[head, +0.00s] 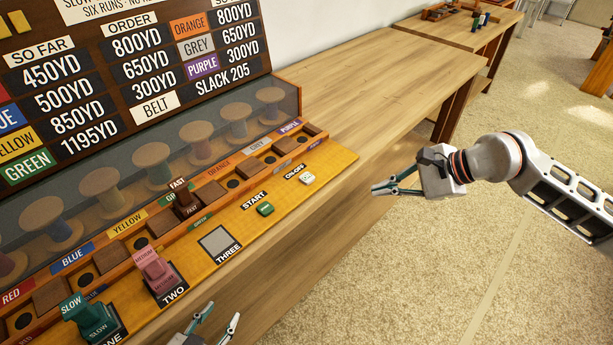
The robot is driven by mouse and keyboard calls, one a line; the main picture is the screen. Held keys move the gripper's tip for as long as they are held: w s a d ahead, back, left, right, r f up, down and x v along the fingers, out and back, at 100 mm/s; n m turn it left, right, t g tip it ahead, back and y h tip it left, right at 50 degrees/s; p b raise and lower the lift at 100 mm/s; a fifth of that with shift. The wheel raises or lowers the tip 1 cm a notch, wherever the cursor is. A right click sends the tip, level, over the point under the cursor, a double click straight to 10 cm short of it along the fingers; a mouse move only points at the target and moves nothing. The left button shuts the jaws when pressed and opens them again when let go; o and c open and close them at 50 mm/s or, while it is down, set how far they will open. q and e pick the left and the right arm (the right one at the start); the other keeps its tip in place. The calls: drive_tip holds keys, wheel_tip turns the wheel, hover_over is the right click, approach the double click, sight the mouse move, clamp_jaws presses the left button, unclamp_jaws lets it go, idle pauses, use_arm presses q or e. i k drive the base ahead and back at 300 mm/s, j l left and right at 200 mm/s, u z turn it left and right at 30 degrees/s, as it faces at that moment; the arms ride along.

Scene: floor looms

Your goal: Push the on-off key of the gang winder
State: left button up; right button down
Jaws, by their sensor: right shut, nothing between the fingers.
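The gang winder (330,160) stands on the wooden bench with an orange-yellow front panel. Its on-off key (308,178) is a small white key near the panel's right end, under the label "ON-OFF". My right gripper (376,190) is shut and empty, to the right of the key and apart from it, past the bench's front edge in the picture. My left gripper (224,311) shows at the bottom edge with its fingertips apart, empty. Most of it is cut off by the frame.
A green start key (265,209) lies left of the on-off key. The order board (130,70) rises behind. The bench top (390,80) beyond the winder is clear.

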sight(306, 178)
drive_tip(key=l+u, duration=0.2)
drive_tip(key=u, duration=0.25)
drive_tip(key=l+u, duration=0.2)
drive_tip(key=u, duration=0.25)
drive_tip(key=k+l+u, duration=0.1)
drive_tip(key=u, duration=0.4)
